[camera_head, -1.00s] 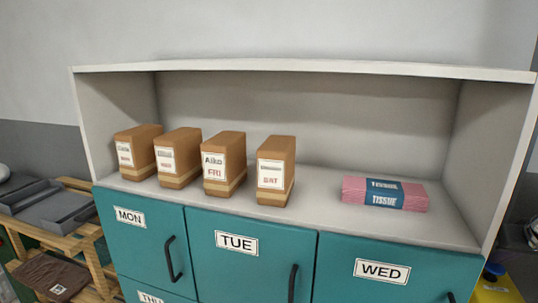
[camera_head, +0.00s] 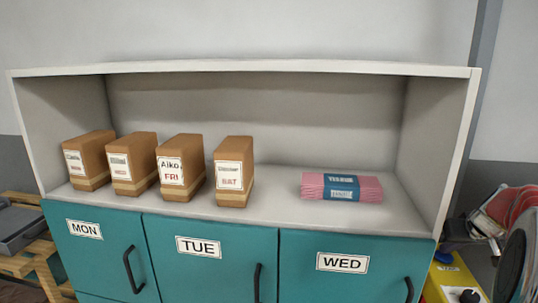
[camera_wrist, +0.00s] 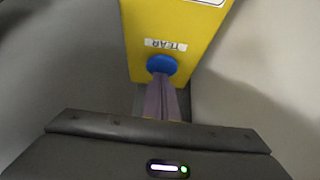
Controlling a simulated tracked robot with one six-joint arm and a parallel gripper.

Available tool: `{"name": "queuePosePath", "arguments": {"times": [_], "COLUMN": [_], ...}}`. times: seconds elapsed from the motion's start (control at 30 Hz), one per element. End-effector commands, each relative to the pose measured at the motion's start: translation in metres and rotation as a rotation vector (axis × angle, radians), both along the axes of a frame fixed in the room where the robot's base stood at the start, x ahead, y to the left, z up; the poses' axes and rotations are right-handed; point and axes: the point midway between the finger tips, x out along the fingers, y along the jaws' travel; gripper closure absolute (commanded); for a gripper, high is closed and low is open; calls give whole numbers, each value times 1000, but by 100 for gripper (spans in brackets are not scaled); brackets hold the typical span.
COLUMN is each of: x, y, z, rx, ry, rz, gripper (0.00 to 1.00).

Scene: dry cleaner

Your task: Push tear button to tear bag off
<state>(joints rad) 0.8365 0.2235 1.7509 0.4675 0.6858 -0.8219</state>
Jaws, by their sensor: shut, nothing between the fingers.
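In the wrist view a yellow box (camera_wrist: 178,30) carries a white TEAR label (camera_wrist: 166,45), seen upside down. A round blue button (camera_wrist: 161,65) sits just below the label in the picture. My gripper (camera_wrist: 161,78) is shut and empty, its fingertips overlapping the button's lower edge in the picture. I cannot tell whether they touch or press it. In the head view a yellow unit (camera_head: 440,282) with a blue round part stands at the lower right, partly cut off. No bag can be made out clearly, and my gripper is not seen in the head view.
A teal cabinet (camera_head: 200,272) with MON, TUE and WED doors fills the head view. Its white shelf holds several brown labelled packages, such as the SAT one (camera_head: 233,172), and a pink tissue pack (camera_head: 341,186). A wooden rack (camera_head: 35,265) stands at the left.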

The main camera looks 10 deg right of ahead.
Motion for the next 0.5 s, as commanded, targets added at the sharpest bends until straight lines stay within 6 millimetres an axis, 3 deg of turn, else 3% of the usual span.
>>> {"name": "queuePosePath", "arguments": {"times": [0.27, 0.5], "x": [-1, 0], "y": [1, 1], "z": [-1, 16], "rx": [4, 3], "ry": [4, 2], "rz": [2, 3], "gripper": [100, 100]}}
